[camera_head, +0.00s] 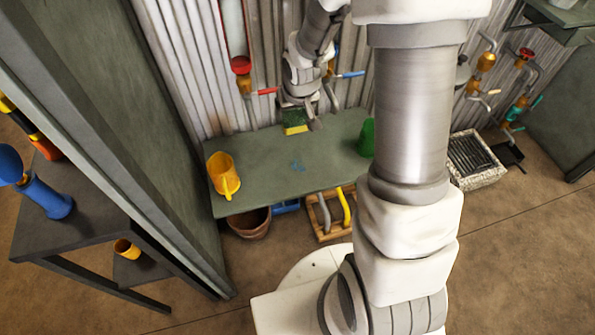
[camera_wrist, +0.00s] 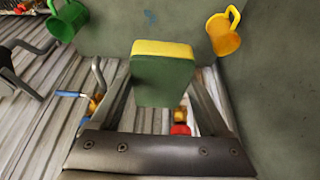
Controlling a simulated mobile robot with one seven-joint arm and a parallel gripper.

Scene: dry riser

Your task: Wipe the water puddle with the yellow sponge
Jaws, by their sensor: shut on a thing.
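The sponge (camera_head: 295,124), green with a yellow layer, is near the back edge of the green-grey bench (camera_head: 262,180). My gripper (camera_head: 300,108) is shut on it; the wrist view shows the sponge (camera_wrist: 162,78) between the two fingers (camera_wrist: 160,90). Whether it touches the bench is hard to tell. The water puddle (camera_head: 297,166) is a small blue patch near the middle of the bench top, in front of the sponge and apart from it. The puddle also shows at the top of the wrist view (camera_wrist: 150,16).
A yellow mug-like vessel (camera_head: 222,172) stands at the bench's left end. A green one (camera_head: 366,138) stands toward the right, partly hidden by my arm. Pipes with a red-handled valve (camera_head: 262,91) and a blue-handled valve (camera_head: 350,74) stick out behind. The bench top around the puddle is clear.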

